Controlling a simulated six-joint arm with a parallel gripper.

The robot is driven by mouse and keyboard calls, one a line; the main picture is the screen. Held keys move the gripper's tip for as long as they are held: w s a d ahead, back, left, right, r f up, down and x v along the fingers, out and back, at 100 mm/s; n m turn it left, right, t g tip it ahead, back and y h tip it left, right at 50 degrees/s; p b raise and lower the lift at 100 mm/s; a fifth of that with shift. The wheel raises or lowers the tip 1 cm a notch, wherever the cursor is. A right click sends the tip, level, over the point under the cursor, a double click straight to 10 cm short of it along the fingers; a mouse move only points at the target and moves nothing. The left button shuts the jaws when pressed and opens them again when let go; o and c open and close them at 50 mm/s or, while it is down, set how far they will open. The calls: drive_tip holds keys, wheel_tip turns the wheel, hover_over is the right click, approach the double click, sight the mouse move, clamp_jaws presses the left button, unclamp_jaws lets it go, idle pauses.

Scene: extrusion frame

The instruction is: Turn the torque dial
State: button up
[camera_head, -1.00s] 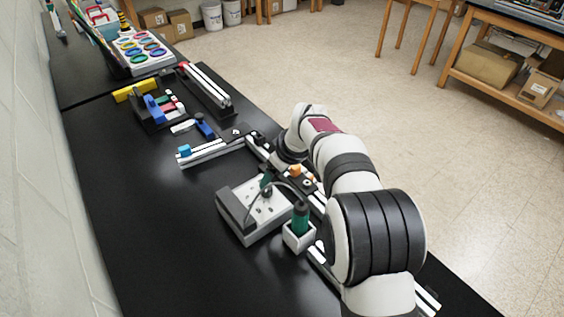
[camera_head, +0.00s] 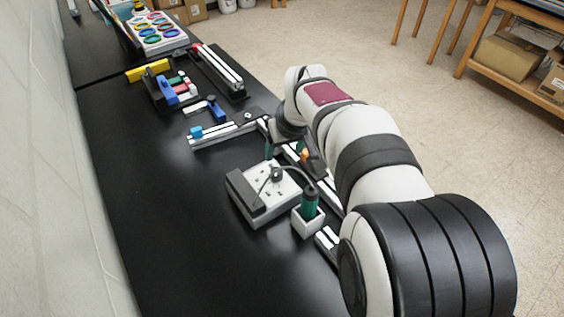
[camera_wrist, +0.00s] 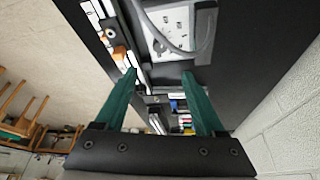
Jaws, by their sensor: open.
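A light grey control box (camera_head: 270,188) with a dark panel along its left side lies on the black bench. A dark round knob (camera_head: 277,174), probably the torque dial, stands on its top. A cable arcs past it to a green-handled driver (camera_head: 310,204) in a white square holder (camera_head: 308,224). In the head view my gripper (camera_head: 284,150) is just beyond the box, partly hidden by the arm.
White extrusion rails (camera_head: 222,134) form a corner beyond and to the right of the box. An orange piece (camera_head: 304,155) sits on the rail close to my gripper. Blue and yellow fixtures (camera_head: 150,70) stand farther back. The bench left of the box is clear.

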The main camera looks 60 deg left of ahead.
sight(277, 172)
drive_tip(key=x, duration=1.5)
drive_tip(key=shift+a+f, duration=0.2)
drive_tip(key=shift+f, duration=0.1)
clamp_jaws()
